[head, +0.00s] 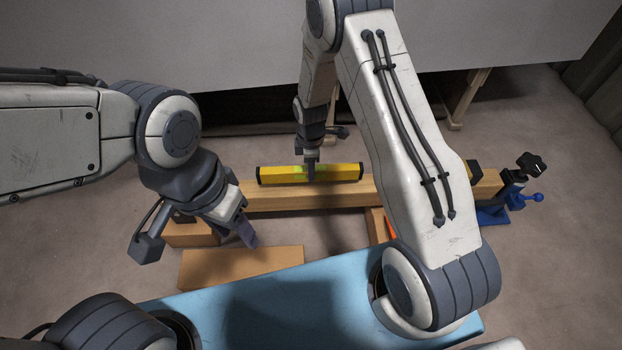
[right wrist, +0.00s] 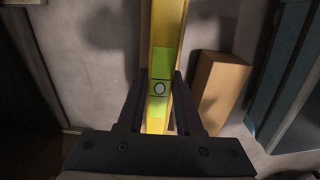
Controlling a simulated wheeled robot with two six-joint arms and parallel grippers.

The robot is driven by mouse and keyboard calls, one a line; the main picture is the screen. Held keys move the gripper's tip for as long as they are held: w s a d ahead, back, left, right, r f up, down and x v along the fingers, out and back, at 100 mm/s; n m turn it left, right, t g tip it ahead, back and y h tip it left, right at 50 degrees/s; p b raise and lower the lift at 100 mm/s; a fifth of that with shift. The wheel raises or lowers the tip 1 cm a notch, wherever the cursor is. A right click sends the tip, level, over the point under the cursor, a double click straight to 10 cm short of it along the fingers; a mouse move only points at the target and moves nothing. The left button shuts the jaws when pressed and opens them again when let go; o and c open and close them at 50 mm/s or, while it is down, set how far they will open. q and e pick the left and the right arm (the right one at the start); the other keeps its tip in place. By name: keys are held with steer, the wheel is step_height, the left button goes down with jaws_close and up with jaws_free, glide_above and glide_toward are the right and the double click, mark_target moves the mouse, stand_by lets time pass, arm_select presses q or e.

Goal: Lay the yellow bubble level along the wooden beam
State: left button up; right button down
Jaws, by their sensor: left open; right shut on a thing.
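The yellow bubble level (head: 340,173) lies lengthwise left to right over the wooden beam (head: 345,195), roughly parallel to it. My right gripper (head: 311,170) is shut on the level near its middle. In the right wrist view the level (right wrist: 167,25) runs between the fingers of my right gripper (right wrist: 160,100), with its round bubble vial showing. I cannot tell whether its underside touches the beam. My left gripper (head: 246,232) is open and empty, pointing down in front of the beam's left part.
A blue clamp with a black knob (head: 505,205) stands at the beam's right end. A loose wooden block (head: 240,265) lies in front of the beam; a wooden block (right wrist: 222,85) shows in the right wrist view. A large pale panel (head: 230,40) spans the back.

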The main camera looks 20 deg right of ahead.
step_height(320, 180, down, 4)
steer(key=shift+b, duration=1.15)
steer(key=shift+r, duration=0.15)
steer(key=c, duration=0.6)
jaws_free()
